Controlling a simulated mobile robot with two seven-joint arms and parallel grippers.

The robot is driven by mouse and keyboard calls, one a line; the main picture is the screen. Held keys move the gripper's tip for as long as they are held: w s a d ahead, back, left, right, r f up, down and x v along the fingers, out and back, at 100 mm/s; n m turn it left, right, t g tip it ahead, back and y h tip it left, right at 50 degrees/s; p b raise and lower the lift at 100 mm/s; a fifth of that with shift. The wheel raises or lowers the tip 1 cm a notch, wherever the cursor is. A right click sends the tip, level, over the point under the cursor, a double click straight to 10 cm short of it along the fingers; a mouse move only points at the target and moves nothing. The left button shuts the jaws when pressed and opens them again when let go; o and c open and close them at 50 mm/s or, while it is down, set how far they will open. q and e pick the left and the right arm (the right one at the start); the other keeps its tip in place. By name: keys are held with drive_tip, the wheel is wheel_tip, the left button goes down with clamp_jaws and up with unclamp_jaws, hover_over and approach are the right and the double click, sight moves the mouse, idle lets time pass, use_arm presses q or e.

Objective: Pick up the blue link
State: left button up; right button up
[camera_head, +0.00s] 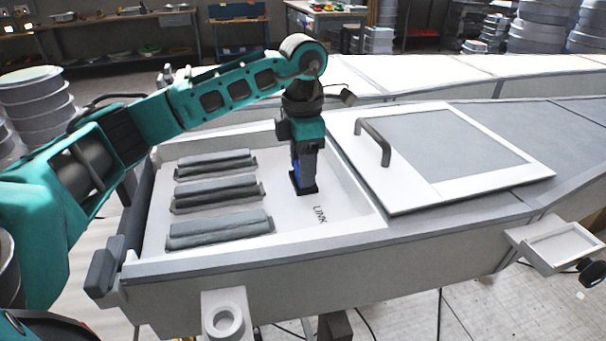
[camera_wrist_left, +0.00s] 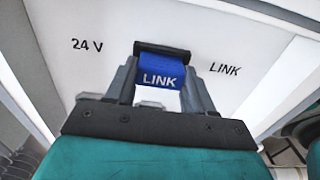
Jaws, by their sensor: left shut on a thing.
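The blue link (camera_wrist_left: 161,72), a blue block marked LINK with a black end, is between the fingers of my left gripper (camera_wrist_left: 160,90) in the left wrist view. The fingers are shut on its two sides. In the head view my left gripper (camera_head: 304,172) points straight down inside a shallow white tray (camera_head: 345,205). A strip of the blue link (camera_head: 297,167) shows beside the fingers, with a black base at the tray floor. I cannot tell whether it touches the floor. My right gripper does not show.
Several grey ribbed blocks (camera_head: 218,227) lie in the tray left of the gripper. A panel with a curved handle (camera_head: 374,142) lies to the right. The tray floor carries printed LINK and 24 V labels. Raised walls surround the tray.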

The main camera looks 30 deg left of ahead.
use_arm(q)
drive_tip(key=c, duration=0.4)
drive_tip(key=shift+o, duration=0.2)
drive_tip(key=shift+r, duration=0.1)
